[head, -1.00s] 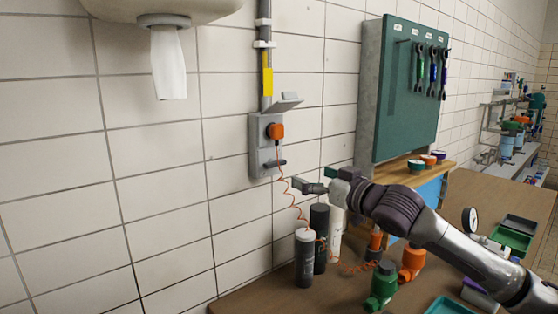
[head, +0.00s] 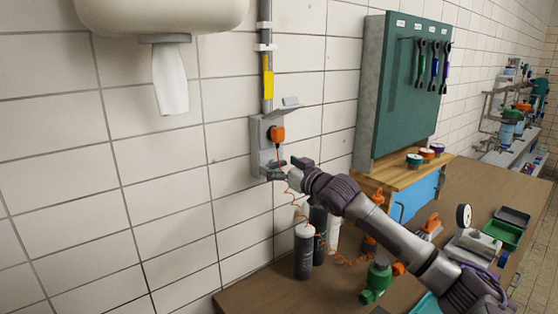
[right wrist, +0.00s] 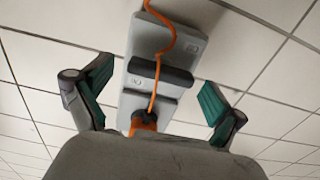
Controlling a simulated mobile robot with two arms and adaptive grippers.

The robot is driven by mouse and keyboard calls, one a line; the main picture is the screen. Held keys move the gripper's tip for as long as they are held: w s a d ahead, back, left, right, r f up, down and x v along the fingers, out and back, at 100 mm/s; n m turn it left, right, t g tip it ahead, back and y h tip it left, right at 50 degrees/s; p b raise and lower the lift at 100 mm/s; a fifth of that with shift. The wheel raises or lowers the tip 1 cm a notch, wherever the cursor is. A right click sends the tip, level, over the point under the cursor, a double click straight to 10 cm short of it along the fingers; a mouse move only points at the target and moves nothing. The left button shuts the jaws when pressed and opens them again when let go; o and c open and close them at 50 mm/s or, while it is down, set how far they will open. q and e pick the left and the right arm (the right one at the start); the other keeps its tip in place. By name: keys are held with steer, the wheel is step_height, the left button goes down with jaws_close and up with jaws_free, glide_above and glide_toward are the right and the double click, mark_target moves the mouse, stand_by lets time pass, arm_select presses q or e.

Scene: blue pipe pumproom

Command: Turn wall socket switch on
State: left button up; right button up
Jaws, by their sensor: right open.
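The wall socket is a grey box (head: 256,150) on the tiled wall, with its lid raised. An orange plug (head: 277,133) sits in its upper part. The dark switch bar (right wrist: 160,73) shows across the socket's face in the right wrist view; in the head view my gripper partly covers it. My right gripper (head: 284,170) is at the lower part of the socket. In the right wrist view my right gripper (right wrist: 155,98) is open, its teal-padded fingers on either side of the socket. No contact can be made out. My left gripper is out of view.
A coiled orange cord (right wrist: 158,50) hangs from the plug and crosses the switch. Dark cylinders (head: 304,253) and a green fitting (head: 376,281) stand on the brown bench (head: 245,298). A green tool cabinet (head: 400,95) is right of the socket.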

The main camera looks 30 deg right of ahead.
steer(key=shift+w, duration=0.1)
steer(key=c, duration=1.1)
steer(key=shift+c, duration=0.2)
